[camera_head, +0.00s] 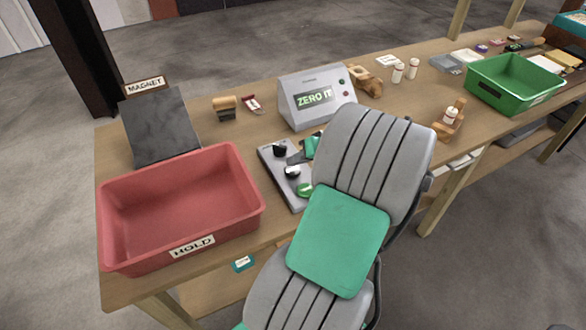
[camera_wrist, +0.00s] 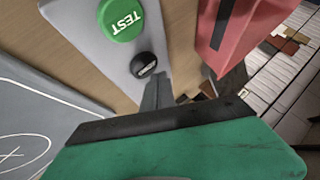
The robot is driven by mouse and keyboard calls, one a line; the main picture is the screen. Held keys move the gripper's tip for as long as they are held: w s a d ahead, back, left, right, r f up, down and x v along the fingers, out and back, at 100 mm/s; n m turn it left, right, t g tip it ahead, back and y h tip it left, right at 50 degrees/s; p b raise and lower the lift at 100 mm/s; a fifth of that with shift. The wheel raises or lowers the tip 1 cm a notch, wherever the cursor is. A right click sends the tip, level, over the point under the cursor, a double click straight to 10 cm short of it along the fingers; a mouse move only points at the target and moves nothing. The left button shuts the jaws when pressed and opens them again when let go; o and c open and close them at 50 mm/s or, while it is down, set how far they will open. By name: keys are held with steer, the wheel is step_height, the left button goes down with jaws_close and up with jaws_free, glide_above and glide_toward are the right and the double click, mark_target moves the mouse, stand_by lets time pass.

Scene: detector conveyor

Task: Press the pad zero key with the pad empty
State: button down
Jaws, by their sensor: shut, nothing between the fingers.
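A grey key strip (camera_head: 271,167) lies on the table with a black key (camera_head: 280,150) at its far end, a middle black key (camera_head: 292,171) and a green key (camera_head: 304,189). In the wrist view the green TEST key (camera_wrist: 121,18) and one black key (camera_wrist: 145,68) show; the black key's label is too small to read. My gripper (camera_head: 298,157) is shut and empty, over the strip close to the black keys; contact cannot be told. Its fingertips (camera_wrist: 157,94) point just past the black key. A grey pad (camera_wrist: 35,125) with a white circle and cross is bare where visible. The display (camera_head: 315,98) reads "ZERO IT".
A red HOLD tray (camera_head: 247,203) stands left of the strip, close to my gripper. A dark MAGNET plate (camera_head: 160,127) is behind it. A wooden block (camera_head: 226,109) and small bottles (camera_head: 398,72) stand farther back. A green tray (camera_head: 482,88) is at the right.

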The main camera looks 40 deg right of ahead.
mark_target(296, 171)
steer(key=shift+f, duration=0.1)
stand_by(0.6)
steer(key=shift+f, duration=0.3)
steer(key=shift+f+b, duration=0.45)
steer(key=shift+b, duration=0.1)
stand_by(0.4)
steer(key=shift+r, duration=0.1)
steer(key=shift+r+p, duration=0.75)
step_height(296, 171, up, 5)
steer(key=p, duration=0.4)
steer(key=shift+r, duration=0.1)
stand_by(0.5)
